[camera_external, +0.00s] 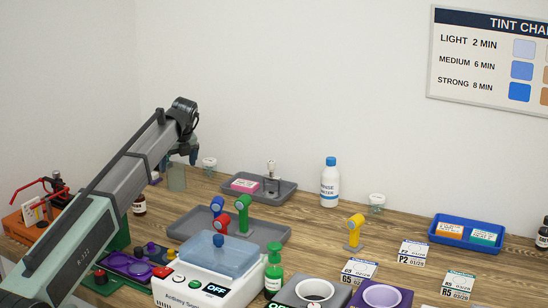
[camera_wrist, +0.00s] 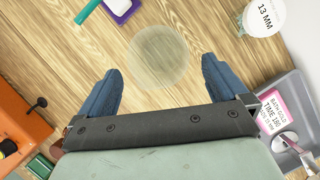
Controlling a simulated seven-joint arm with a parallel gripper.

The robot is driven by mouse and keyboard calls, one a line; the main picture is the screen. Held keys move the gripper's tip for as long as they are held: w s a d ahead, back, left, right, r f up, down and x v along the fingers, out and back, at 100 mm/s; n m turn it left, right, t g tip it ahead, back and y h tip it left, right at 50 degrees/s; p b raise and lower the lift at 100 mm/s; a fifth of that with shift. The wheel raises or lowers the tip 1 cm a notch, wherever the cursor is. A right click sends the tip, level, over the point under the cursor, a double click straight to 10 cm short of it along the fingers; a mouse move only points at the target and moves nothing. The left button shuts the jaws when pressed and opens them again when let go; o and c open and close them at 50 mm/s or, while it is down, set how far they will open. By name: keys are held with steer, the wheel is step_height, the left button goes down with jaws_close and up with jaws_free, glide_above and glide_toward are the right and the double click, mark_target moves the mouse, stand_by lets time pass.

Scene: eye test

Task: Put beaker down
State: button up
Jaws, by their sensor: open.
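The beaker (camera_wrist: 160,57) shows in the wrist view as a pale, see-through round shape on the wooden table. In the external view a greyish see-through vessel (camera_external: 177,178), which looks like the beaker, stands upright below my gripper at the back left. My gripper (camera_wrist: 160,68) is open, with its two blue fingers spread to the left and right of the beaker. A gap shows between each finger and the beaker, and nothing is held. In the external view my gripper (camera_external: 184,156) is partly hidden by my arm. I cannot tell its exact height above the beaker.
A grey tray (camera_wrist: 291,84) with a pink box lies farther right. An orange device (camera_wrist: 22,118) is at left. A white bottle (camera_external: 330,184) and blue tray (camera_external: 436,233) stand farther right.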

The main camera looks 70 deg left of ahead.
steer(key=v, duration=0.6)
steer(key=shift+d+r, duration=0.2)
steer(key=shift+r, duration=0.15)
steer(key=shift+w, duration=0.1)
stand_by(1.6)
steer(key=w+d+f+m+t+y, duration=0.1)
steer(key=w+d+m+y, duration=0.1)
steer(key=w+d, duration=0.8)
steer(key=w+d+f+m+y, duration=0.1)
steer(key=w+d, duration=0.6)
steer(key=d, duration=0.8)
steer(key=w+d+f+m+t+y, duration=0.1)
steer(key=w+d+m+y, duration=0.1)
steer(key=w+d, duration=0.8)
steer(key=d+m+t, duration=0.2)
steer(key=d, duration=1.3)
steer(key=s+d+m+t, duration=0.1)
steer(key=d+m+t, duration=0.1)
steer(key=d, duration=1.3)
steer(key=d+m+t+y, duration=0.1)
steer(key=d+t, duration=0.3)
steer(key=d, duration=1.1)
steer(key=shift+s+d+r+m, duration=0.15)
steer(key=shift+d+r+m, duration=0.2)
steer(key=shift+m, duration=0.35)
steer(key=x, duration=1)
